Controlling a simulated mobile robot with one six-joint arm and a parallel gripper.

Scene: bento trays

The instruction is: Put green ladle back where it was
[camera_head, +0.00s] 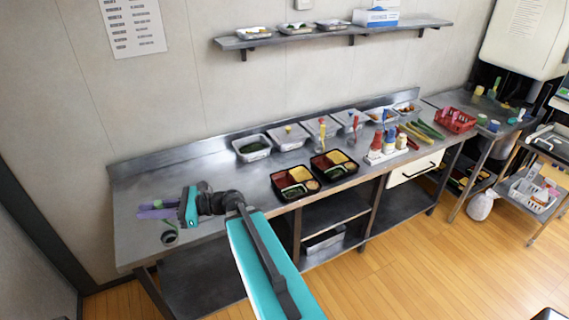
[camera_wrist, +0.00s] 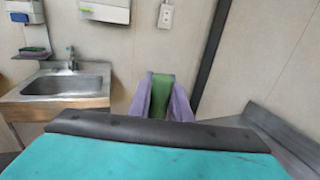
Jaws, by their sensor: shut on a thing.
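My gripper (camera_head: 145,209), with purple fingers, is over the left end of the steel counter in the head view. In the wrist view my gripper (camera_wrist: 164,100) is shut on a green piece, the green ladle (camera_wrist: 161,92), which stands between the two purple fingers. The rest of the ladle is hidden there by my own wrist. In the head view little of the ladle can be made out at the fingers. A small dark round item (camera_head: 168,238) shows just below the gripper; I cannot tell whether it belongs to the ladle.
The steel counter (camera_head: 215,170) is bare around my gripper. Two bento trays (camera_head: 296,195) (camera_head: 345,178) lie to the right. Behind them stands a row of steel food pans (camera_head: 253,155), some with coloured utensils. A red basket (camera_head: 455,128) is farther right. The wrist view shows a sink (camera_wrist: 62,86).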

